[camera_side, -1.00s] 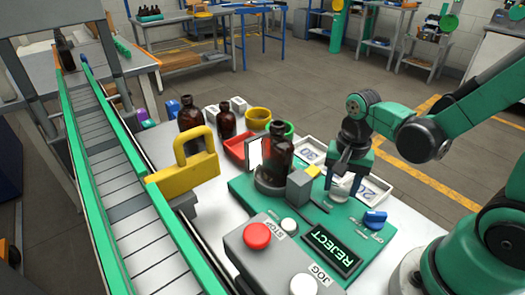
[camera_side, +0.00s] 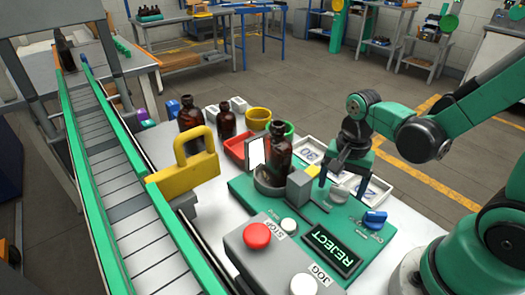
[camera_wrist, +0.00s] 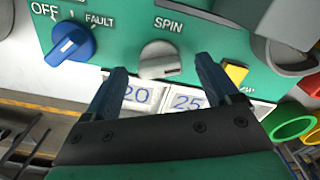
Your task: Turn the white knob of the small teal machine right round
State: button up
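The small teal machine (camera_side: 250,193) stands on the white table. Its whitish-grey knob (camera_wrist: 158,62), marked SPIN, shows in the wrist view; in the side view the knob (camera_side: 339,193) sits near the machine's back right edge. My gripper (camera_side: 343,189) is over it with fingers spread wide. In the wrist view my gripper (camera_wrist: 160,66) has one dark finger on each side of the knob, with visible gaps, so it holds nothing. A brown bottle (camera_side: 279,152) stands upright in a grey round holder (camera_side: 266,188) on the machine.
A blue knob (camera_side: 375,216) marked OFF and FAULT is close by. A grey block (camera_side: 299,188) and yellow piece (camera_side: 312,170) stand left of my gripper. Numbered white trays (camera_side: 376,191) lie behind. A red STOP button (camera_side: 257,236) is in front.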

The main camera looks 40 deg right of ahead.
aim_at(339, 187)
jog(key=shift+r, duration=2.8)
jog(key=shift+w+a+r+n, duration=0.1)
jog(key=shift+n, duration=0.3)
jog(key=w+a+r+n+t, duration=0.3)
jog(key=n+t, duration=0.4)
jog(key=n, duration=0.5)
jog(key=shift+r, duration=0.75)
